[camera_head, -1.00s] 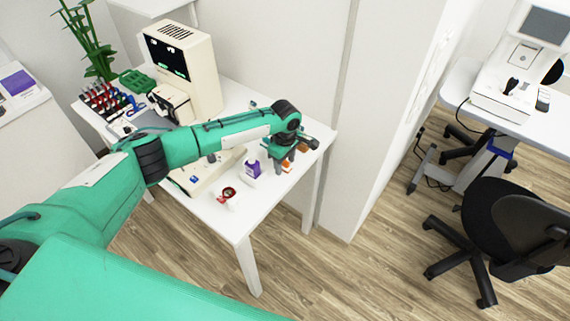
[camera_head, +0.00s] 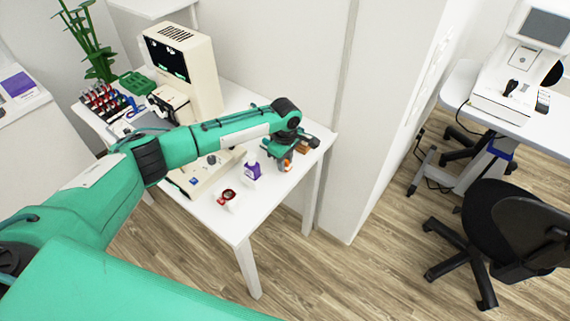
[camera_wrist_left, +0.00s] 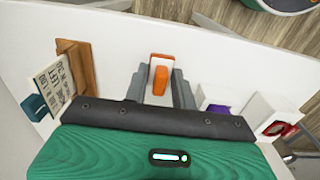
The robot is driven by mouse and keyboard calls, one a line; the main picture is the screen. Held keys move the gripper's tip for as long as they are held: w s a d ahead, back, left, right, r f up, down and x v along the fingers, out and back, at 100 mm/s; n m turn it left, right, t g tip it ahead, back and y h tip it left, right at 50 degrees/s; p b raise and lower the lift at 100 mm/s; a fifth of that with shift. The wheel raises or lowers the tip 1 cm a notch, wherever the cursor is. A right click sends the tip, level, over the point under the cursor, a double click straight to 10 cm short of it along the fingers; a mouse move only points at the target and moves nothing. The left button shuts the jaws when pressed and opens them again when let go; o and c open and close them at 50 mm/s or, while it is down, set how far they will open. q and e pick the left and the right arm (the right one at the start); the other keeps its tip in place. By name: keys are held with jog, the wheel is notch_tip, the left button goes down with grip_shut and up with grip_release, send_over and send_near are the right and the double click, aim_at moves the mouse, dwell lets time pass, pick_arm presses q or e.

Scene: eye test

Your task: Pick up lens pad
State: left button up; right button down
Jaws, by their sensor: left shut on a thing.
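The lens pad, seen as a small orange and white piece (camera_wrist_left: 160,74), stands between the two grey fingers of my left gripper (camera_wrist_left: 159,90) in the left wrist view. The fingers are shut on it, one on each side. In the head view my left gripper (camera_head: 283,160) is low over the right end of the white table, and a bit of the orange piece (camera_head: 289,166) shows by the fingers. Its lower part is hidden, and I cannot tell whether it touches the table. My right gripper is not in view.
A purple and white item (camera_head: 251,171) and a red and white item (camera_head: 229,197) stand left of the gripper on the white table (camera_head: 262,205). A brown wooden holder (camera_wrist_left: 78,68) with a lettered card is on the other side. A cream device (camera_head: 183,65) stands behind.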

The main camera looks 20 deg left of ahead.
pick_arm(q)
notch_tip(320, 180, up, 19)
jog(key=b, duration=0.2)
jog(key=shift+f, duration=0.2)
